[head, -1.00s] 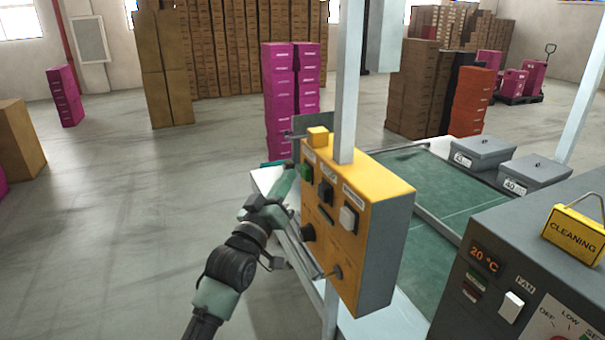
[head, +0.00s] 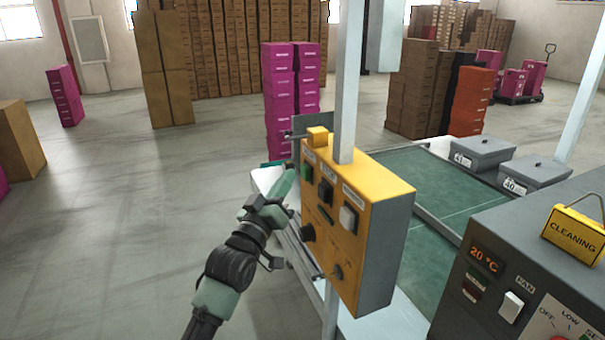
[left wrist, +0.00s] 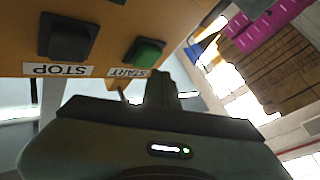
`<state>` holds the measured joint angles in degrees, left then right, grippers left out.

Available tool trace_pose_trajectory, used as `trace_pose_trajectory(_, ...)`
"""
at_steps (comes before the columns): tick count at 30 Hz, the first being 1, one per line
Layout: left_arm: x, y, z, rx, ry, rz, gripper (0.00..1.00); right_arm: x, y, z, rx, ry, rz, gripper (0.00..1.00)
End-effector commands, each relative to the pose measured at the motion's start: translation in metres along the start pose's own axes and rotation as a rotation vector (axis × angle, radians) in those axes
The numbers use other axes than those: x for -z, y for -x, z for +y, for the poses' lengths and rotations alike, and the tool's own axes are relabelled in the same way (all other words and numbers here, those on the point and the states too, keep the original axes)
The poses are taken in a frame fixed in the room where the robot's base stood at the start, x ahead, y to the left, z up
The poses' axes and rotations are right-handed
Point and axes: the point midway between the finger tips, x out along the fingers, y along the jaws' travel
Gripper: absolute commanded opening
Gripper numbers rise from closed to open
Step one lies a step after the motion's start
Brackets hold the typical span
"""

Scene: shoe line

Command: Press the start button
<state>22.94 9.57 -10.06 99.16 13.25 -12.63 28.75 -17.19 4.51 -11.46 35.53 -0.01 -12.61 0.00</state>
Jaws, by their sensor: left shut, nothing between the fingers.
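The yellow control box (head: 371,190) stands on a post, with its button face toward my left arm. The green start button (head: 307,172) is at the upper left of that face. In the left wrist view the green button (left wrist: 146,53) sits by an upside-down START label (left wrist: 128,72), beside the black stop button (left wrist: 68,38). My left gripper (head: 291,176) is shut and empty, its tip close to the green button in the head view. In the left wrist view its fingers (left wrist: 160,86) point toward the panel just beside the button. Contact cannot be told. My right gripper is out of view.
A black button (head: 325,192), a white button (head: 348,218) and a dark knob (head: 307,233) share the panel. A green conveyor (head: 425,180) lies behind the box. A grey machine (head: 535,265) stands at right.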

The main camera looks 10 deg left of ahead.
Motion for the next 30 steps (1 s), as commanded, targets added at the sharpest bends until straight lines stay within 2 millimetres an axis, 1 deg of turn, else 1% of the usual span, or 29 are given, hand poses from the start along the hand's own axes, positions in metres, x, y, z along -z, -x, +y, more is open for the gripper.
trace_pose_trajectory(18,0.0000,-0.0003,0.0003,0.000,0.000,0.000,0.00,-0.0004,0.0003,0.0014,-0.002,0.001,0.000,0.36)
trace_pose_trajectory(30,-0.0039,-0.0061,0.0047,0.000,0.000,0.001,0.00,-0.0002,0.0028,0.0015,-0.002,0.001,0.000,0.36)
